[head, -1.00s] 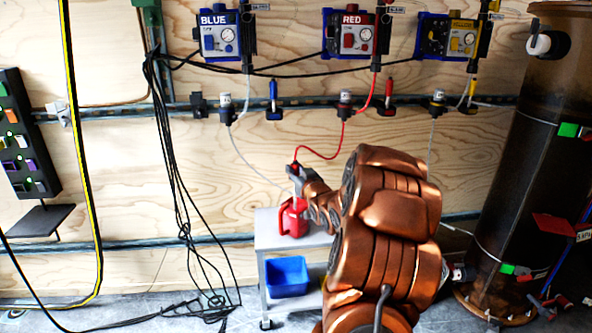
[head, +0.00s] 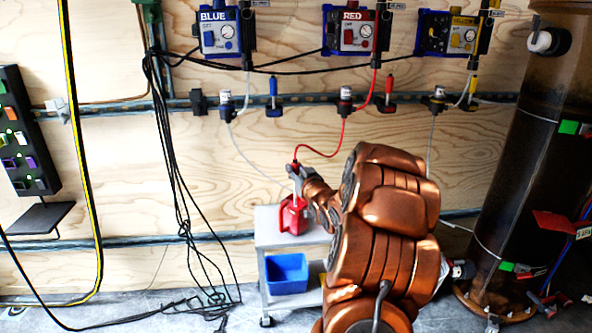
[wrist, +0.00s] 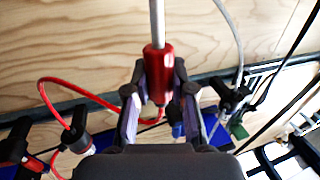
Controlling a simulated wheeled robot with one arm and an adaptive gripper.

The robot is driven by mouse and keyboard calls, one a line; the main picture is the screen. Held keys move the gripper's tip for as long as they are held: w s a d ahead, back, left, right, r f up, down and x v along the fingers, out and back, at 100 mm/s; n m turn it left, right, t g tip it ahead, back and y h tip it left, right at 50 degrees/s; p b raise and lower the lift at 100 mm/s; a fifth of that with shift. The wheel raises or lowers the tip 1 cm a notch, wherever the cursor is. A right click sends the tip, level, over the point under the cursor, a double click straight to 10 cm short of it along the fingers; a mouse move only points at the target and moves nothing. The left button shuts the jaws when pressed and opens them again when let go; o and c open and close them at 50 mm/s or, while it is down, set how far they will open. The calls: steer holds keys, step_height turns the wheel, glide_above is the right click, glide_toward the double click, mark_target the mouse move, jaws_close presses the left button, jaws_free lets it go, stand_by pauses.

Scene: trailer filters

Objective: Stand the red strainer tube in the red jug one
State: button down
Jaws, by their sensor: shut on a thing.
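The red strainer tube has a red collar (wrist: 159,75) and a pale stem (wrist: 157,20). In the wrist view my gripper (wrist: 159,88) is shut on the collar, one finger on each side. In the head view my gripper (head: 296,172) is above the red jug (head: 292,218), which stands on the top of a small cart. The pale stem points down from the gripper to the jug's top. I cannot tell how far its lower end is inside, as the jug's mouth is not clear. A red hose (head: 322,157) runs from the collar to the wall fittings.
The cart (head: 266,240) stands by the plywood wall with a blue bin (head: 287,274) on its lower shelf. A pale hose (head: 252,160) hangs just left of the gripper. Black cables (head: 180,190) hang further left. A dark cylindrical tank (head: 525,150) stands at the right.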

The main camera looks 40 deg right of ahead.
steer(key=shift+f, duration=0.55)
stand_by(0.4)
steer(key=c, duration=0.9)
jaws_free()
steer(key=v, duration=0.7)
steer(key=shift+s, duration=0.25)
steer(key=shift+a, duration=0.1)
